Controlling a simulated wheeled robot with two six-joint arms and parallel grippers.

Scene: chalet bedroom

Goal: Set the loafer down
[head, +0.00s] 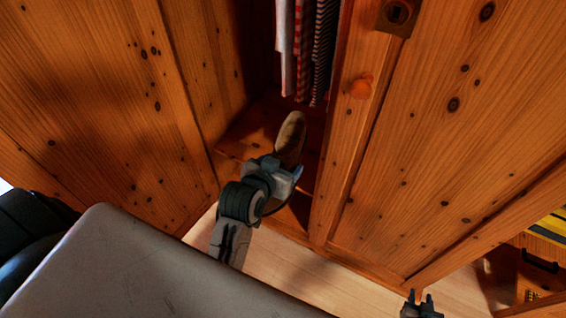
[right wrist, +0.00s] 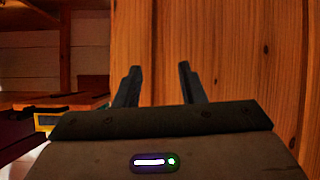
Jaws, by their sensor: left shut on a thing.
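The brown loafer (head: 289,138) is in the head view, inside the open wardrobe, toe pointing away from me. My left gripper (head: 283,168) is shut on its near end. The loafer is over or on the wardrobe floor (head: 246,134); I cannot tell whether its sole touches. The gripper hides the near part of the loafer. My right gripper (head: 423,302) is at the bottom right of the head view, outside the wardrobe. In the right wrist view its two fingers (right wrist: 157,88) stand apart with nothing between them.
Striped and plain clothes (head: 303,50) hang at the back of the wardrobe above the loafer. Wooden panels (head: 100,90) close the left side. Bare plank floor (head: 300,275) lies in front.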

